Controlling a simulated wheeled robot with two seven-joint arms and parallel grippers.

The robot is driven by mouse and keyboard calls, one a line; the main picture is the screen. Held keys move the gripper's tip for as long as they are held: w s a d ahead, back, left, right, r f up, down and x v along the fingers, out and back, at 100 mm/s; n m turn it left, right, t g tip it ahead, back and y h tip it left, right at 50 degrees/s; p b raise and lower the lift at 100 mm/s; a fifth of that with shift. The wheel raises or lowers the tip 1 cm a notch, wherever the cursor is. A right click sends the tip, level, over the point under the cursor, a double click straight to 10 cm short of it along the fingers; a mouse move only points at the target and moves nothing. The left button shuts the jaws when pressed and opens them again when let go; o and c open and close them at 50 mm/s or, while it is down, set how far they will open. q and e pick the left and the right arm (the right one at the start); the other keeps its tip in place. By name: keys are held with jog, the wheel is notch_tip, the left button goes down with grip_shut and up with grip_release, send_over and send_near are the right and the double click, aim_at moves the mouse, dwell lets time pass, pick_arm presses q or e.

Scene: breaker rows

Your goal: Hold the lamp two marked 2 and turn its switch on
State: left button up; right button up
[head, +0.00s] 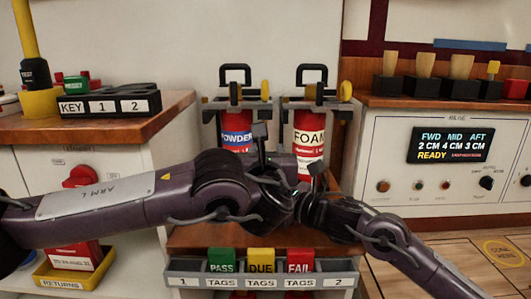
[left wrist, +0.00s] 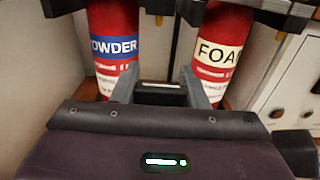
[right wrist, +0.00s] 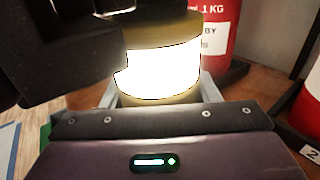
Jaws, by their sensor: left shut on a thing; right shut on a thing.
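The lamp (right wrist: 155,72) glows bright white below a brass-coloured band in the right wrist view. My right gripper (right wrist: 155,98) is shut on it; the glare leaves no number readable. A large dark form covers its upper left. In the left wrist view my left gripper (left wrist: 160,88) is shut on a dark grey piece, which I cannot identify. It also shows in the head view (head: 280,160), in front of the extinguishers. The lamp and its switch cannot be made out in the head view, where the arms cover the middle.
A powder extinguisher (head: 236,138) and a foam extinguisher (head: 308,140) stand close behind the grippers. A tag rack (head: 190,281) is below. A block marked KEY, 1, 2 (head: 108,104) sits on the left counter. A display panel (head: 450,146) is at right.

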pick_arm(q)
jog(key=m+h, duration=0.2)
jog(key=h, duration=0.2)
jog(key=shift+d+f+m+g, duration=0.1)
jog(key=shift+m+g, duration=0.2)
jog(key=shift+m, duration=0.1)
pick_arm(e)
jog(key=shift+r, duration=0.15)
pick_arm(q)
jog(key=shift+d+m+g+h, duration=0.15)
jog(key=shift+m+g+h, duration=0.25)
jog(key=shift+m+h, duration=0.55)
jog(key=shift+s+h, duration=0.1)
jog(key=shift+h, duration=0.45)
jog(key=o, duration=1)
jog(key=v, duration=1.2)
